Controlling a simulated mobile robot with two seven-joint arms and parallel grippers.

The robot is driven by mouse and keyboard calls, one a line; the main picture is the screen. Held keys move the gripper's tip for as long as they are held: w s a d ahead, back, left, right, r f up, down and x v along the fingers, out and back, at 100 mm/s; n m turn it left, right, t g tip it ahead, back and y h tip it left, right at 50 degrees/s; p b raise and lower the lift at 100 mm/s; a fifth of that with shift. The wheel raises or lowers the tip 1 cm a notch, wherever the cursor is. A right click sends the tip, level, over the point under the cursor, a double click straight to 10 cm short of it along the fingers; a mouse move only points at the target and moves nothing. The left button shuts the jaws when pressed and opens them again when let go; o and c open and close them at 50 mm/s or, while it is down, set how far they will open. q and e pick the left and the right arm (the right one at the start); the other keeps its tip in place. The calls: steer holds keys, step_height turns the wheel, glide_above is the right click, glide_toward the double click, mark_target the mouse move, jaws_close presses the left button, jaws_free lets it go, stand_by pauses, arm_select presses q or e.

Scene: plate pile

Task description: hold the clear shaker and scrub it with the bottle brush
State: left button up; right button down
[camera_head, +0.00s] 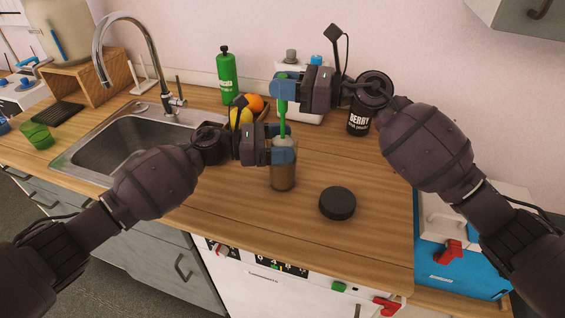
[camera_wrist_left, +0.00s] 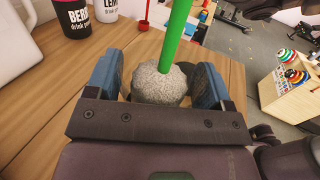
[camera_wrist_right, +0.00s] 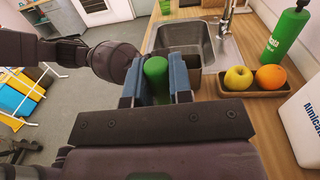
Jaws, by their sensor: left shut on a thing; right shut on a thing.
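The clear shaker (camera_head: 283,177) is upright above or on the wooden counter, with a brownish lower part. My left gripper (camera_head: 283,152) is shut around its upper part. The bottle brush has a green handle (camera_head: 282,122) and a grey bristly head. The head (camera_wrist_left: 160,82) sits at the shaker's mouth, between my left fingers in the left wrist view. My right gripper (camera_head: 283,88) is shut on the green handle directly above the shaker. The handle's end (camera_wrist_right: 156,70) shows between the fingers in the right wrist view. The shaker's rim is mostly hidden by the left fingers.
A black round lid (camera_head: 337,203) lies on the counter to the right. The sink (camera_head: 120,145) is at the left. Behind stand a green bottle (camera_head: 226,75), a tray with fruit (camera_wrist_right: 255,91) and a black BERRY tub (camera_head: 358,121).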

mark_target(283, 112)
steer(key=shift+r, duration=0.65)
steer(key=shift+f, duration=0.15)
steer(key=shift+f, duration=2.45)
steer(key=shift+r, duration=2.6)
steer(key=shift+f, duration=2.6)
steer(key=shift+r, duration=2.6)
